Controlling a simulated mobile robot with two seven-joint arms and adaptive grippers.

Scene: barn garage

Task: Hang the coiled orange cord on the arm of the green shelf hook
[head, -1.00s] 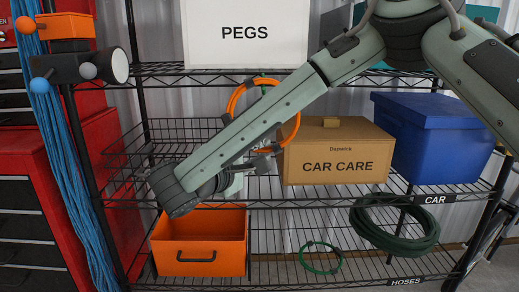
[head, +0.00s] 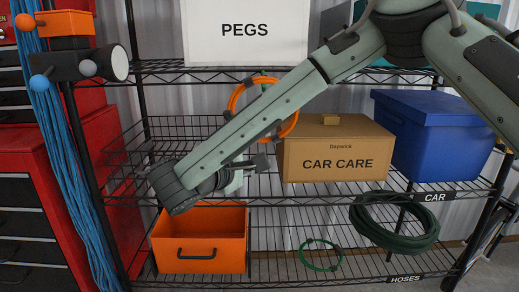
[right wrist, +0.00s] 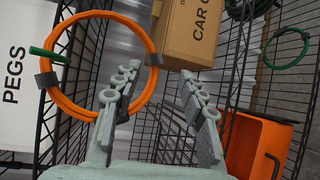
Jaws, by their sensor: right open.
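The coiled orange cord (head: 233,101) hangs as an upright ring under the upper shelf, partly behind my right forearm. In the right wrist view the cord (right wrist: 101,14) shows as a whole ring with dark ties. The green hook arm (right wrist: 48,55) crosses the ring at its upper side, with its tip inside the loop. A bit of green hook (head: 263,88) also shows just under the ring's top in the head view. My right gripper (head: 262,162) is open below the cord. Its two fingers (right wrist: 158,82) are apart with nothing between them. My left gripper is out of view.
A CAR CARE box (head: 338,165) and a blue bin (head: 445,140) stand right of the cord. A wire basket (head: 130,150) is to the left. An orange bin (head: 210,255) and green hoses (head: 405,240) sit below. A white PEGS box (head: 245,30) is above.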

